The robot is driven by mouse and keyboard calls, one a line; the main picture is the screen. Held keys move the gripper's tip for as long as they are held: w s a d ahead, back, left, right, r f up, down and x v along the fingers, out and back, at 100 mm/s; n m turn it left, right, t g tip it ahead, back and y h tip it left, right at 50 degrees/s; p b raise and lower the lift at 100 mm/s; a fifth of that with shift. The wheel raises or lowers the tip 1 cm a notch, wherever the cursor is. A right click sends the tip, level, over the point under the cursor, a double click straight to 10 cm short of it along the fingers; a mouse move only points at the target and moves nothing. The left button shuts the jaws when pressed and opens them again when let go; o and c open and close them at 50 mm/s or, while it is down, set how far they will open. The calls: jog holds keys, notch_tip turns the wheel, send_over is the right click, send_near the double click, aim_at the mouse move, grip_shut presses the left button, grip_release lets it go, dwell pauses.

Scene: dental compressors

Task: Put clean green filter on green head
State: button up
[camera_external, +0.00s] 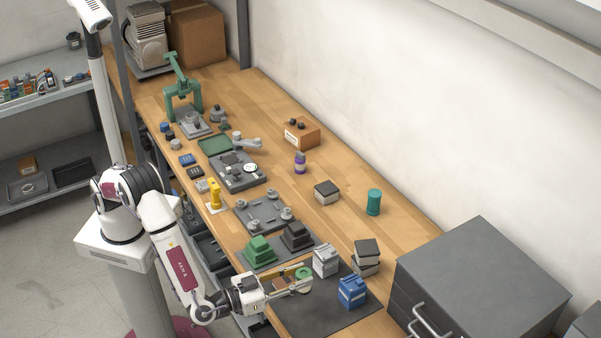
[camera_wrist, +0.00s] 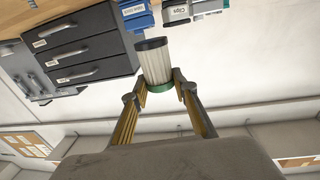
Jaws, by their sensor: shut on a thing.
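My gripper (camera_wrist: 160,88) is shut on a filter (camera_wrist: 156,64) with white pleats, a green band at the finger end and a dark far end. In the external view my gripper (camera_external: 286,285) is low over the dark mat at the front of the bench, with its fingers pointing right. The filter there is small and partly hidden by the fingers. A green stepped block (camera_external: 258,249), which looks like the green head, stands on a grey plate behind my gripper and apart from it. A black stepped block (camera_external: 297,236) stands beside it.
On the dark mat (camera_external: 322,320) stand a grey-white box (camera_external: 325,260) and a blue box (camera_external: 352,291). A small round green-and-tan part (camera_external: 304,272) shows just behind my gripper. A grey drawer cabinet (camera_external: 480,275) stands at right. Bare wood lies around the green cylinder (camera_external: 374,202).

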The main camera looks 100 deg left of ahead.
jog(key=shift+a+r, duration=0.15)
jog(key=shift+r, duration=0.4)
jog(key=s+a+r, duration=0.3)
jog(key=s+a, duration=0.5)
jog(key=s, duration=0.1)
jog(key=s+a+r+n+g+y, duration=0.1)
jog(key=s+a+r, duration=0.2)
jog(key=s+a, duration=0.5)
jog(key=shift+s+a+r, duration=0.15)
jog(key=shift+s+r, duration=0.1)
jog(key=shift+s, duration=0.35)
jog(key=shift+f, duration=2.9)
